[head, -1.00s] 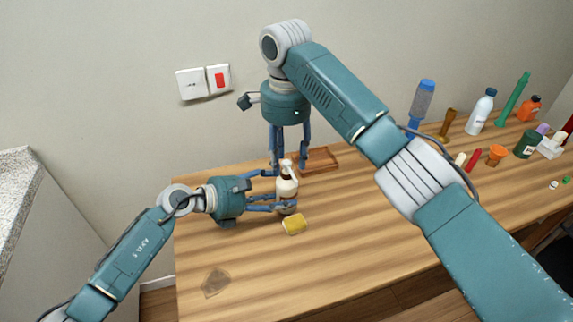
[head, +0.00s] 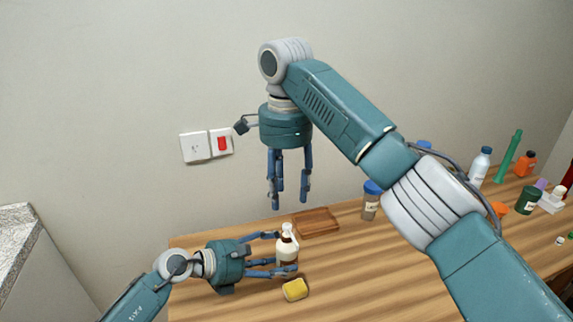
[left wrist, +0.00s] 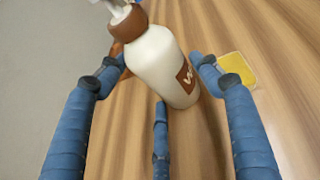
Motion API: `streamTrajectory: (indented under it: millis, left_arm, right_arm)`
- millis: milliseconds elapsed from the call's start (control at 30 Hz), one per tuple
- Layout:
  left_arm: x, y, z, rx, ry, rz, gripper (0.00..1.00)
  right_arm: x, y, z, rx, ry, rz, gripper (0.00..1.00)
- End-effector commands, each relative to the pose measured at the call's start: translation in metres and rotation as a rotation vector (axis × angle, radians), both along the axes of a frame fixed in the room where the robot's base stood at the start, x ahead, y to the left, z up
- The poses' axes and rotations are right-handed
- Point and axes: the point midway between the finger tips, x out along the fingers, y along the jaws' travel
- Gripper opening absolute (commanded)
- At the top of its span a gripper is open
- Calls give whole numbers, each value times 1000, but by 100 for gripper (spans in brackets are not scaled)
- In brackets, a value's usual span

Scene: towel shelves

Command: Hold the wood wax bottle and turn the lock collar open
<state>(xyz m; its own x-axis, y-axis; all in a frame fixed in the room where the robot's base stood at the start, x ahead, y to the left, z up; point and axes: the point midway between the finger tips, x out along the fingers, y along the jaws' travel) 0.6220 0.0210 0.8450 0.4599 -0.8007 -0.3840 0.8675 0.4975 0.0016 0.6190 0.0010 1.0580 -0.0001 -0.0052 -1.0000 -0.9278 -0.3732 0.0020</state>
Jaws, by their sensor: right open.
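The wood wax bottle (head: 287,251) is cream-white with a brown collar and a white top, and stands on the wooden table. In the left wrist view the bottle (left wrist: 158,62) appears tilted, with its brown collar (left wrist: 127,28) near the top edge and part of its label showing.
A yellow sponge-like block (head: 295,289) lies just in front of the bottle. A brown wooden tray (head: 316,222) lies behind it, and a blue-lidded jar (head: 371,202) stands farther right. Several bottles and small items crowd the right end. The front middle of the table is clear.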

Motion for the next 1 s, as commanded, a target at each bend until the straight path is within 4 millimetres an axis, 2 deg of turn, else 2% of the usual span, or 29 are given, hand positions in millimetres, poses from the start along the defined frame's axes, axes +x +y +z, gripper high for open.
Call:
streamTrajectory:
  millis: [333, 467, 800, 1000]
  left_arm:
    - [0, 0, 1, -1, 0, 0, 82]
    - [-4, 8, 4, -1, -1, 1, 82]
    - [-36, 63, 28, 4, 1, 1, 82]
    - [-50, 88, 40, 1, 1, 1, 82]
  right_arm:
    - [0, 0, 0, 0, 0, 0, 44]
    - [0, 0, 0, 0, 0, 0, 44]
    - [0, 0, 0, 0, 0, 0, 44]
    - [0, 0, 0, 0, 0, 0, 44]
